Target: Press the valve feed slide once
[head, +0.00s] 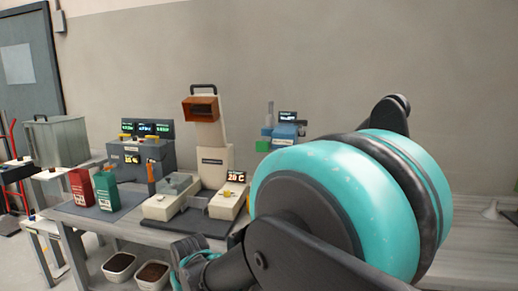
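I cannot make out a part marked as the valve feed slide. A tall cream machine (213,145) with an orange-brown hood (201,109) stands on the bench, with low cream boxes at its foot. A small blue unit (284,132) with a dark display and a green block stands to the right, partly hidden by my arm. The dark end of my arm (200,258) shows low in front of the bench; its fingers cannot be made out.
My large teal arm joint hides the right part of the bench (155,227). Two bins (119,266) of dark material sit below.

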